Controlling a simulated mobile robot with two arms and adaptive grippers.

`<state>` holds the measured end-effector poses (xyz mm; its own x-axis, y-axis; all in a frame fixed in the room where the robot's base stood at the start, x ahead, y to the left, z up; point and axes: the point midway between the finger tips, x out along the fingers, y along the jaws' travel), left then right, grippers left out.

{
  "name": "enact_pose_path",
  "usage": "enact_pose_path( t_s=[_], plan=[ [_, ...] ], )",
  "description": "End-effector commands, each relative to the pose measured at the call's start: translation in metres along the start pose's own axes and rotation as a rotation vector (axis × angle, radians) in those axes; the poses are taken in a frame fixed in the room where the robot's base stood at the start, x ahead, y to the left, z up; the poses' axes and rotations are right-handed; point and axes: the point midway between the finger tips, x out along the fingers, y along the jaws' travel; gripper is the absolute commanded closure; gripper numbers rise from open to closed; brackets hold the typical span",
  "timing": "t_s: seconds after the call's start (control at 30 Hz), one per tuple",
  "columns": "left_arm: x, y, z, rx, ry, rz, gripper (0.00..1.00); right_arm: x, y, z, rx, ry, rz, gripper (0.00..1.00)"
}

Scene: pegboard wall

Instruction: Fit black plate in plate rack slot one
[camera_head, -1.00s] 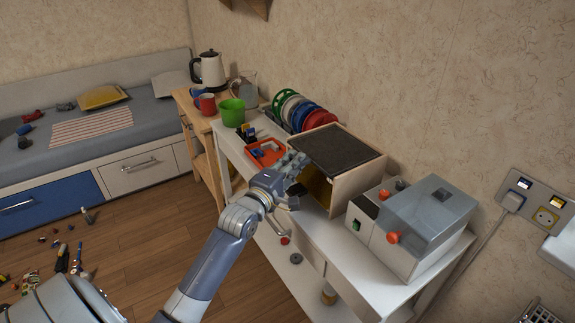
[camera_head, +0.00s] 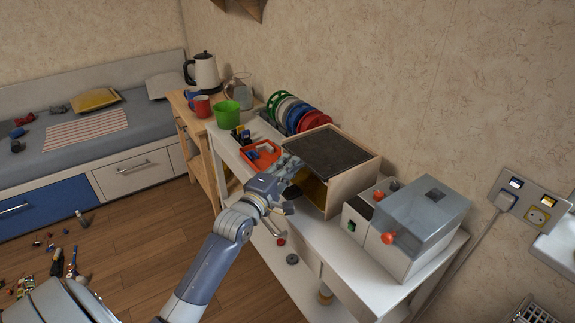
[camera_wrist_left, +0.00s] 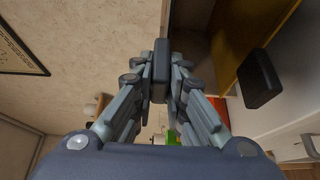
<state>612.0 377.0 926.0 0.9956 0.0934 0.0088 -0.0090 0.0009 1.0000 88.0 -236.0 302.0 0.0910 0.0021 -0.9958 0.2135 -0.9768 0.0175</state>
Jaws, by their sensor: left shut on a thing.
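My left gripper (camera_head: 291,168) is beside the front left corner of the wooden box, above the table. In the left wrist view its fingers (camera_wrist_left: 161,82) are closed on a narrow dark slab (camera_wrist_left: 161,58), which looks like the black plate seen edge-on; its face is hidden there. In the head view I cannot make out the plate clearly at the fingers. The plate rack (camera_head: 268,121) stands against the wall behind the box, holding green, white, blue and red discs. Its slots are too small to tell apart. My right gripper is not in view.
The wooden box (camera_head: 352,187) with a dark top stands between the gripper and a grey machine (camera_head: 408,232). An orange tray (camera_head: 262,155), green cup (camera_head: 227,114) and red mug (camera_head: 201,106) stand farther left. A black block (camera_wrist_left: 260,79) shows near the box in the wrist view.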

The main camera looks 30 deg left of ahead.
Motion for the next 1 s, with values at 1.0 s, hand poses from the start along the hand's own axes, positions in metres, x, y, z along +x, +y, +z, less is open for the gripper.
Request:
enact_pose_path(
  t_s=[1.0],
  plan=[
    [-0.038,-0.002,0.0,0.0,0.0,-0.004,0.64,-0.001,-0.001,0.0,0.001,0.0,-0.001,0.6]
  ],
)
